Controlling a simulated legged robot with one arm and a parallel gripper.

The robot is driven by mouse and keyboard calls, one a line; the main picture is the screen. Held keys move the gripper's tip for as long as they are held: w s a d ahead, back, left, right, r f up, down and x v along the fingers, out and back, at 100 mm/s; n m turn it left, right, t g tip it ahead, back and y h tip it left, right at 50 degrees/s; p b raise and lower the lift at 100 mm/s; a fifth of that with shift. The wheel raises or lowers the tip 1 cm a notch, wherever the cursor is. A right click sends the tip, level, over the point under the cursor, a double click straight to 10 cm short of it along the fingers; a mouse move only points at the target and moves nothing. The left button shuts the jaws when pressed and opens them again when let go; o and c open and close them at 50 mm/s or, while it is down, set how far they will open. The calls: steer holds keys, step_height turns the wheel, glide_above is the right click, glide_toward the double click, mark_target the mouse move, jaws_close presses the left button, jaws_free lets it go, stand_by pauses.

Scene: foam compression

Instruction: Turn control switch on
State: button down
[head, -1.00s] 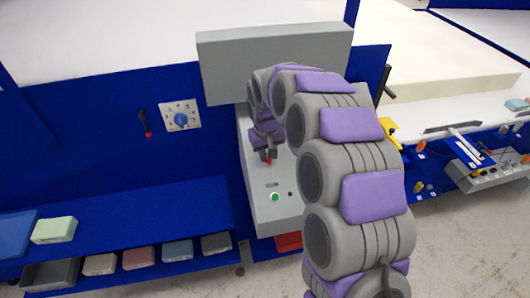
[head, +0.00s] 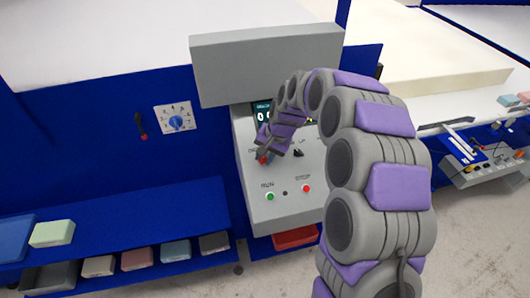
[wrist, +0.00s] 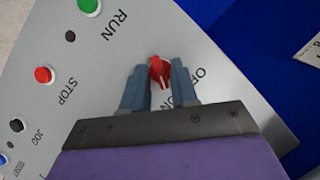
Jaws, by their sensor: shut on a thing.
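The red control switch (wrist: 160,72) is a small rotary knob on the sloped grey control panel (wrist: 105,65). In the wrist view my gripper (wrist: 158,68) has its two blue-grey fingers on either side of the knob, shut on it. The knob's white mark points down in the picture, toward my gripper's body. OFF and ON lettering beside it is partly hidden by the fingers. In the head view my gripper (head: 263,155) is at the panel's upper left, and the red of the switch shows just beneath it.
The panel has a green RUN button (head: 270,196) and a red STOP button (head: 306,188). A black switch (head: 298,153) and a display (head: 263,113) are above. A grey box (head: 268,63) overhangs the panel. A dial (head: 176,122) is on the blue wall to the left.

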steer(key=shift+s+f, duration=0.15)
steer(key=shift+f, duration=0.15)
steer(key=shift+w+d+r, duration=0.1)
steer(key=shift+w+r, duration=0.35)
steer(key=shift+r, duration=0.05)
stand_by(0.5)
steer(key=c, duration=1.2)
jaws_free()
steer(key=shift+w+d+f, duration=0.1)
steer(key=shift+r, duration=0.2)
steer(key=v, duration=1.7)
steer(key=shift+d, duration=0.15)
steer(key=shift+f, duration=0.15)
